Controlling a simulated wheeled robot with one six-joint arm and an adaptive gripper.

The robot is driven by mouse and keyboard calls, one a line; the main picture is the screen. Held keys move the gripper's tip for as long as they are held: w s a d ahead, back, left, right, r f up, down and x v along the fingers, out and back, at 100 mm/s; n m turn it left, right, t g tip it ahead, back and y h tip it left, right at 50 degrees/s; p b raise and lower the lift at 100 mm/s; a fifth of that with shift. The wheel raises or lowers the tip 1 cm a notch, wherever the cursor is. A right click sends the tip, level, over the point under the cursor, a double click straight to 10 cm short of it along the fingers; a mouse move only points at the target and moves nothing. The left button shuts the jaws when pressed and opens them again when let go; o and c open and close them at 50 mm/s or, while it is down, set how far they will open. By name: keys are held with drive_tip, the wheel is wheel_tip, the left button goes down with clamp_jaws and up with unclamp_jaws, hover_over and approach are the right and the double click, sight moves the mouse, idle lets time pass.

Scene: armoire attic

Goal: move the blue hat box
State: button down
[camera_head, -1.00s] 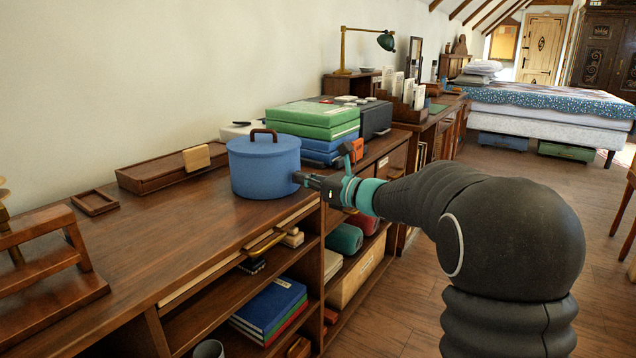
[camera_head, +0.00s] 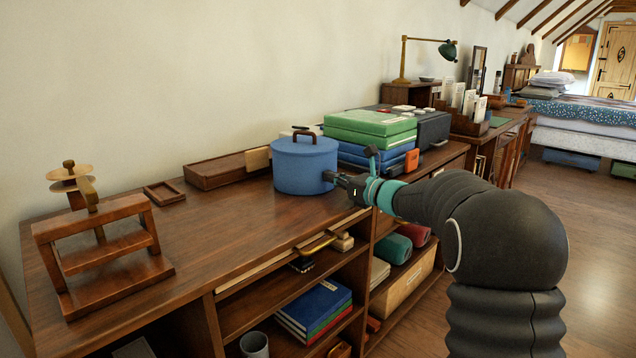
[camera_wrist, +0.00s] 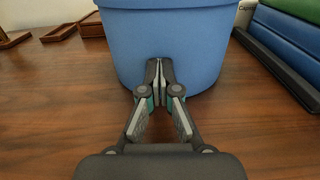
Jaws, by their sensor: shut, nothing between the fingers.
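The blue hat box (camera_head: 304,166) is a round box with a lid and a brown handle on top. It stands upright on the wooden counter top. My gripper (camera_head: 334,178) is at its right side, low down, with its fingers pointing at the wall of the box. In the wrist view the box (camera_wrist: 165,45) fills the upper middle, and my gripper's fingertips (camera_wrist: 159,68) are together, empty, against or very close to its side. I cannot tell if they touch it.
Stacked green boxes (camera_head: 370,122) and blue boxes stand right behind the hat box. A long wooden tray (camera_head: 215,171) and a small tray (camera_head: 164,193) lie to its left. A wooden stand (camera_head: 105,255) is at far left. The counter between is clear.

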sight(323, 190)
drive_tip(key=x, duration=0.2)
drive_tip(key=shift+w+a, duration=0.2)
drive_tip(key=shift+w, duration=0.1)
drive_tip(key=shift+w+a, duration=0.1)
drive_tip(key=shift+w, duration=0.25)
drive_tip(key=shift+a, duration=0.15)
